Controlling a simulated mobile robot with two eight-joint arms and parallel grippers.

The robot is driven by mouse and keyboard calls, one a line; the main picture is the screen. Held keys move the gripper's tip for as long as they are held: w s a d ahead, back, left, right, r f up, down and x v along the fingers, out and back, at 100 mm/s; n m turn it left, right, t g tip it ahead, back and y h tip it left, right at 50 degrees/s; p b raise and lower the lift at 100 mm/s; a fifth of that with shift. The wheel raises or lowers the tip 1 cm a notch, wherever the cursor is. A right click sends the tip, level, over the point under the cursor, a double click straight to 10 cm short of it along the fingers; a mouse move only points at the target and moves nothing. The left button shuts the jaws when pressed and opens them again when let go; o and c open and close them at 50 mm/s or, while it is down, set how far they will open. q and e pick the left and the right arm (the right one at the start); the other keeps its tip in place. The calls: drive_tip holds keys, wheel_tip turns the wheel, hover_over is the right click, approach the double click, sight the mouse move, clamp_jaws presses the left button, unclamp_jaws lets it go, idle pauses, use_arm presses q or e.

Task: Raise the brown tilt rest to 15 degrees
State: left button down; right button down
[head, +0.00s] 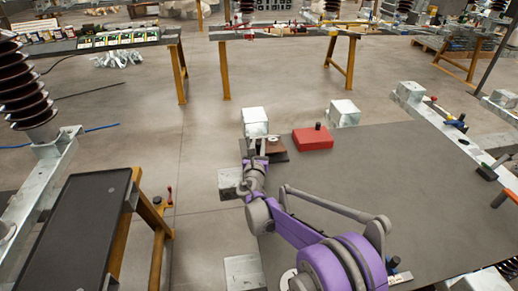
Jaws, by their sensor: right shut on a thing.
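The brown tilt rest (276,148) sits at the far left corner of the grey table, with a small pale round piece on its top. My right gripper (257,152), at the end of the purple and grey arm, is at the left edge of the rest and shut on it. The gripper and wrist hide part of the rest's left side, and its exact tilt angle is too small to read. My left gripper is not in view.
A red block (313,139) with a black knob stands just right of the rest. Metal blocks (255,121) (344,112) stand behind the table edge. The grey tabletop (430,190) is largely clear to the right. A black-topped bench (80,230) stands at left.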

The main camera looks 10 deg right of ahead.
drive_tip(key=shift+w+r, duration=0.2)
drive_tip(key=c, duration=0.7)
unclamp_jaws()
drive_tip(key=shift+s, duration=0.1)
drive_tip(key=v, duration=1)
drive_tip(key=shift+s+a, duration=0.15)
drive_tip(key=shift+s, duration=0.15)
